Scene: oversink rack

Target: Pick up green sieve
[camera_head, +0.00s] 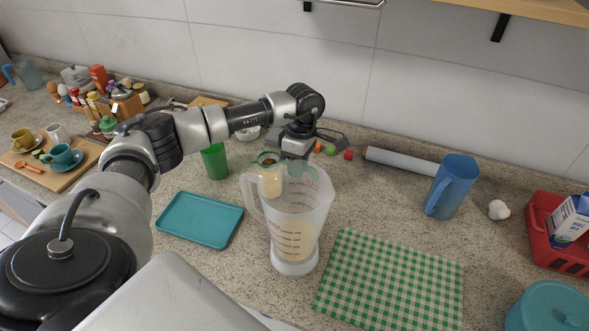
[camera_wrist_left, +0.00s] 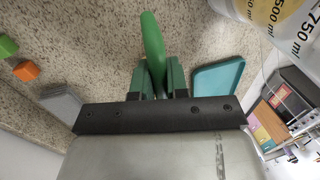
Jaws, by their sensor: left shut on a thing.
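The green sieve (camera_wrist_left: 153,45) shows in the left wrist view as a green handle between the green fingers of my left gripper (camera_wrist_left: 157,78). The gripper is shut on it. In the head view my left gripper (camera_head: 296,160) points down just behind the rim of a clear measuring jug, which partly hides its fingers. My right gripper is not in view.
The measuring jug (camera_head: 297,225) stands close in front of the gripper. A teal tray (camera_head: 200,219) and green cup (camera_head: 214,161) are to the left. A checked cloth (camera_head: 392,282), blue pitcher (camera_head: 453,186) and red basket (camera_head: 545,215) are to the right.

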